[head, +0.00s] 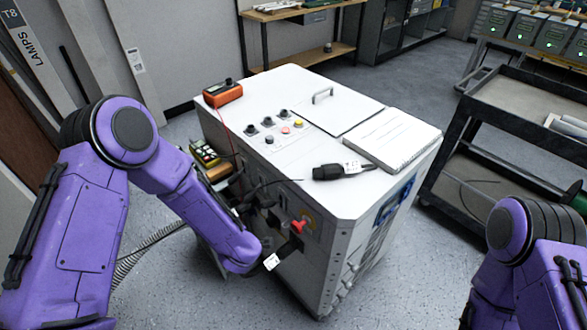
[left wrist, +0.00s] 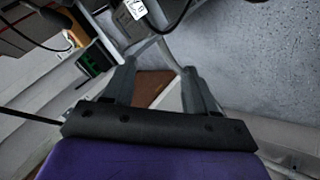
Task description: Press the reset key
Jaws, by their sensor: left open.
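I cannot tell which control is the reset key. A red handle or knob (head: 298,226) sits on the cabinet's front panel. My left arm reaches down to that front panel, and its gripper is mostly hidden in the head view. In the left wrist view my left gripper (left wrist: 160,75) is open, with nothing seen held between its fingers. My right gripper is out of view; only part of its arm shows.
A white tag (head: 271,262) is beside my left wrist. A dark cart (head: 510,120) stands at the right.

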